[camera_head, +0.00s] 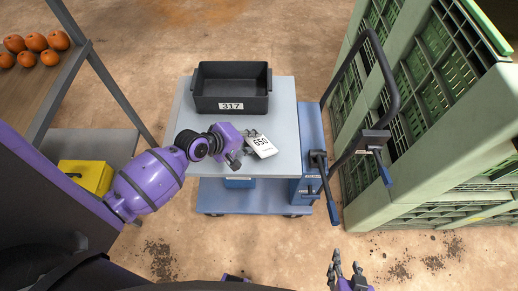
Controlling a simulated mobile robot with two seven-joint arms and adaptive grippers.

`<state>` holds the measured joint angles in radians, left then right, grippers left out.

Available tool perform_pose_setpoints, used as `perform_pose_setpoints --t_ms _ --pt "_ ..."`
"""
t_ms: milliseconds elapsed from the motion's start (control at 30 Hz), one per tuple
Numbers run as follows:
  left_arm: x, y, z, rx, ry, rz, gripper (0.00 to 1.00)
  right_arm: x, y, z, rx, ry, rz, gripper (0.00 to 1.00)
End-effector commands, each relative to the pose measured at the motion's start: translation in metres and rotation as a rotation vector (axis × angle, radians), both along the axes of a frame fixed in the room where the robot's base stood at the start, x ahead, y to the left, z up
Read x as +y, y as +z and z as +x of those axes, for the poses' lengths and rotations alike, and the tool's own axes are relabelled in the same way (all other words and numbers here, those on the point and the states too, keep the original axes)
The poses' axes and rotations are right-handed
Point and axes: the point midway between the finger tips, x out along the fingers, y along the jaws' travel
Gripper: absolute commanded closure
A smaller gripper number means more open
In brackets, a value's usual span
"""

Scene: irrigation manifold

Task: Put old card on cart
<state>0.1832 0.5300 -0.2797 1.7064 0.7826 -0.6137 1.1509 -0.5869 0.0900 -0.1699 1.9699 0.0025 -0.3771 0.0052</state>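A white card (263,146) printed with 650 is at the fingertips of my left gripper (246,147), over the front part of the cart's grey top (284,117). The gripper appears shut on the card's left edge, though its fingers are small and partly hidden. Whether the card touches the cart top I cannot tell. My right gripper (346,269) is at the bottom edge, right of the middle, with its fingers apart and empty, away from the cart.
A black bin (231,104) labelled 317 stands on the back of the cart top. The cart's black handle (388,75) and blue levers rise on its right. Green crates (424,95) stand at the right. A shelf at left holds orange pumpkins (36,42) and a yellow box (86,176).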

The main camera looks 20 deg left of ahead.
Motion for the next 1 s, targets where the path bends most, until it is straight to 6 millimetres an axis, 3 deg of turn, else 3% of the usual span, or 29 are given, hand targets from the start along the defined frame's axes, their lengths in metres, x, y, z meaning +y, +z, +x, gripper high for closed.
perform_pose_setpoints --t_ms 200,700,1000 --pt "0.01 0.022 -0.01 -0.01 0.0 0.0 0.77 0.001 0.026 0.02 -0.05 0.0 0.001 0.6" --pt "0.03 0.051 -0.041 -0.009 0.0 0.001 0.77 0.004 0.073 0.059 -0.151 -0.01 0.01 0.6" --pt "0.033 0.051 -0.047 -0.003 -0.001 0.001 0.77 0.003 0.078 0.062 -0.16 -0.008 0.008 0.6"
